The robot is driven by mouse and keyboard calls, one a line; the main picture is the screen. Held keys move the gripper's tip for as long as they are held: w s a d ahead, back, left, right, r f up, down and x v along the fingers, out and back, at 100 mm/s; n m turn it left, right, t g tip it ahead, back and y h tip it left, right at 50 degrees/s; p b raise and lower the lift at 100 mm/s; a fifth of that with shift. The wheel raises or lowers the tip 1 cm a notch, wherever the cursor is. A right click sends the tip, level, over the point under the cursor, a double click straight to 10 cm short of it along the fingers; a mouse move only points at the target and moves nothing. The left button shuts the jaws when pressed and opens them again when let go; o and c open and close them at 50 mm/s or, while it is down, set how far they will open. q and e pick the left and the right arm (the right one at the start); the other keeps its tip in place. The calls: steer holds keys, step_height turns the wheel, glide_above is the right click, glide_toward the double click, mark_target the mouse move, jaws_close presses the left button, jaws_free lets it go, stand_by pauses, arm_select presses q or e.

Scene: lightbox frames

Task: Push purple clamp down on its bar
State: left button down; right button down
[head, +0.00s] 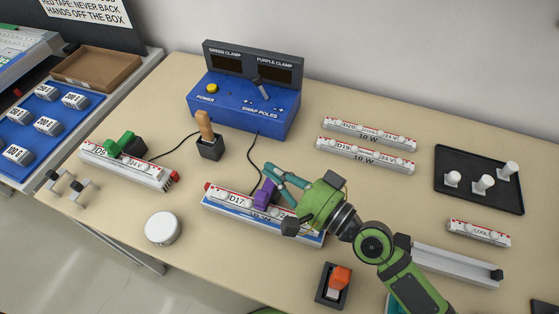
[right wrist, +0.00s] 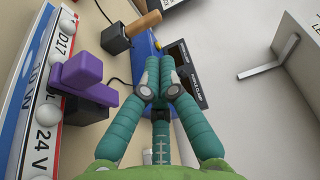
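The purple clamp (head: 264,194) stands on the D17 bar (head: 222,204), a long red, white and blue strip with white round bulbs. The right arm partly covers the bar's right part. In the right wrist view the purple clamp (right wrist: 84,78) is at the left, over the D17 bar (right wrist: 42,120), with a black part beside it. My right gripper (head: 270,172) is beside the clamp on its far right side. In the right wrist view its teal fingers (right wrist: 164,80) come together with nothing seen between them. Whether a finger touches the clamp is unclear. My left gripper is not in view.
A blue power box (head: 240,108) stands behind, with a wooden-handled tool in a black holder (head: 209,147) nearby.

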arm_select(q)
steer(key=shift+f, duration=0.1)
arm_select(e)
steer(key=shift+s+a+f, duration=0.25)
steer(key=shift+s+f, duration=0.1)
steer(key=shift+s, duration=0.35)
